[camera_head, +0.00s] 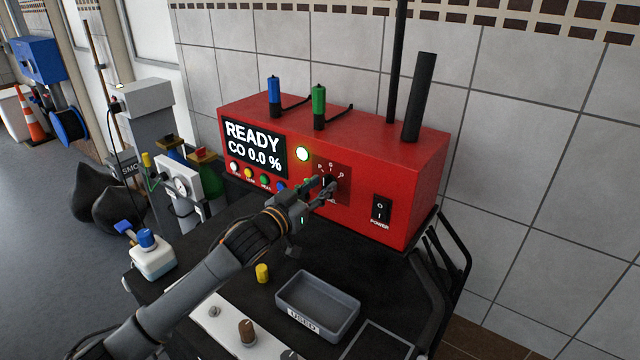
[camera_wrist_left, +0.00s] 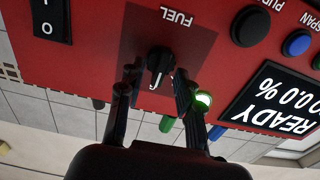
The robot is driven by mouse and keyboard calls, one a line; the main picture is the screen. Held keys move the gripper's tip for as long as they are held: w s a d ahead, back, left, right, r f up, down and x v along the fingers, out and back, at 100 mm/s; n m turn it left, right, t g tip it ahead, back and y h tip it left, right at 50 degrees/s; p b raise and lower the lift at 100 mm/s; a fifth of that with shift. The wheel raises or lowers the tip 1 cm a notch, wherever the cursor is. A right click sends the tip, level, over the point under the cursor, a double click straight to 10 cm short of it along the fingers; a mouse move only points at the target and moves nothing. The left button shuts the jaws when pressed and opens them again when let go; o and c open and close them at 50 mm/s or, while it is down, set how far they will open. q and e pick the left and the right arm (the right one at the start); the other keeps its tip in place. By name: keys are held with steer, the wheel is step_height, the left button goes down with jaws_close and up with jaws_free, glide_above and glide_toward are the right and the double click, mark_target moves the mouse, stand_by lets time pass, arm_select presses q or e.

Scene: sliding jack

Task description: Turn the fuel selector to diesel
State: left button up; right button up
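The black fuel selector knob (camera_wrist_left: 160,60) is on the front of the red analyser (camera_head: 405,190), under the letters P, G and D. In the wrist view it appears upside down near the FUEL label (camera_wrist_left: 176,17). Its grip stands roughly upright, its pointer seemingly near the middle letter; the exact setting is hard to read. My left gripper (camera_head: 326,187) reaches the panel, its fingers on either side of the knob. In the wrist view the left gripper (camera_wrist_left: 157,75) is open, with a gap beside each finger. My right gripper is not in view.
A power switch (camera_head: 381,209) is right of the knob, and a lit green lamp (camera_head: 302,153) is upper left. Coloured buttons (camera_head: 265,180) sit below the READY display (camera_head: 254,148). A grey USED tray (camera_head: 318,303) and a yellow cap (camera_head: 262,273) are on the cart below.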

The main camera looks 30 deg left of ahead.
arm_select(q)
steer(key=shift+w, duration=0.2)
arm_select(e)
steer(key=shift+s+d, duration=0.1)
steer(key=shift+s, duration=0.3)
arm_select(q)
jaws_close()
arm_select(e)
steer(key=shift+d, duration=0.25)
arm_select(q)
steer(key=shift+m, duration=0.3)
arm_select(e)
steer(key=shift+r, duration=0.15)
arm_select(q)
steer(key=m+p, duration=0.1)
steer(key=m, duration=0.3)
steer(key=shift+d+m, duration=0.1)
steer(key=shift+m, duration=0.2)
steer(key=m+p, duration=0.1)
steer(key=m, duration=0.3)
steer(key=shift+d+f+m, duration=0.1)
steer(key=shift+m, duration=0.2)
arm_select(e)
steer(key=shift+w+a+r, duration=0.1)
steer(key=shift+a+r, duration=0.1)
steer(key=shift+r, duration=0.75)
